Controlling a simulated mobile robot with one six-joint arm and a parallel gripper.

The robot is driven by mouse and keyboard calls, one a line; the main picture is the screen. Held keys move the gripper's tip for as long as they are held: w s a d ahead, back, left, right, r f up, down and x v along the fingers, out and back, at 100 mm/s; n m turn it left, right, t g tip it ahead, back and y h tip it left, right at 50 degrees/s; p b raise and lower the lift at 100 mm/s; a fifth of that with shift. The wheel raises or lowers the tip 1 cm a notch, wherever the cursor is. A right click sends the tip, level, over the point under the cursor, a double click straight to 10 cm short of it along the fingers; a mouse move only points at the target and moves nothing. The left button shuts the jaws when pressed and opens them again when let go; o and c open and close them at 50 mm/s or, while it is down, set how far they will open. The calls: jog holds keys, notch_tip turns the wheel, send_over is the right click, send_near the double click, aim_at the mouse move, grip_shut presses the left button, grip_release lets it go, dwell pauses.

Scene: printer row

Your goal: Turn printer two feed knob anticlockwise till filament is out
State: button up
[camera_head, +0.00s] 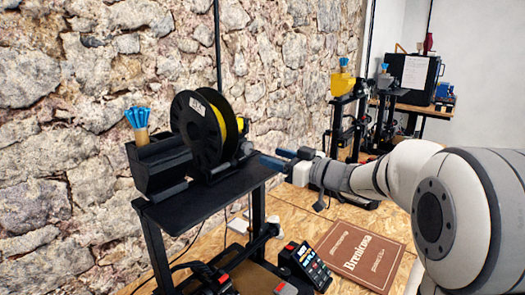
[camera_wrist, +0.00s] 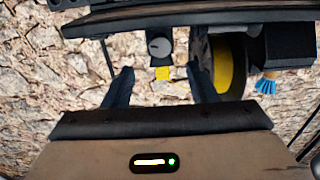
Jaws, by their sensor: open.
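In the wrist view a grey round knob (camera_wrist: 159,46) with a light pointer mark sits on a dark mount under the black top plate. A small yellow piece (camera_wrist: 162,73) shows beside it. My gripper (camera_wrist: 161,75) is open, one finger on each side of the yellow piece, with the knob just beyond the fingertips and untouched. In the head view my gripper (camera_head: 277,158) is right of the near printer's top plate (camera_head: 205,195). A black spool (camera_head: 196,132) with yellow filament stands on that plate. No printer number is readable.
A black box (camera_head: 160,165) with a blue-topped holder (camera_head: 138,122) stands left of the spool. A brown Brenicova folder (camera_head: 358,252) lies on the wooden bench beside a keypad unit (camera_head: 305,265). More printers (camera_head: 345,100) stand behind. A stone wall runs along the left.

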aim_at(249, 149)
jog(key=shift+m+g, duration=0.3)
jog(key=shift+m, duration=0.1)
jog(key=p+x, duration=0.1)
jog(key=x, duration=0.7)
jog(key=shift+w+r+p, duration=0.1)
jog(key=shift+p, duration=0.2)
jog(key=c, duration=1)
jog(key=shift+o, duration=0.2)
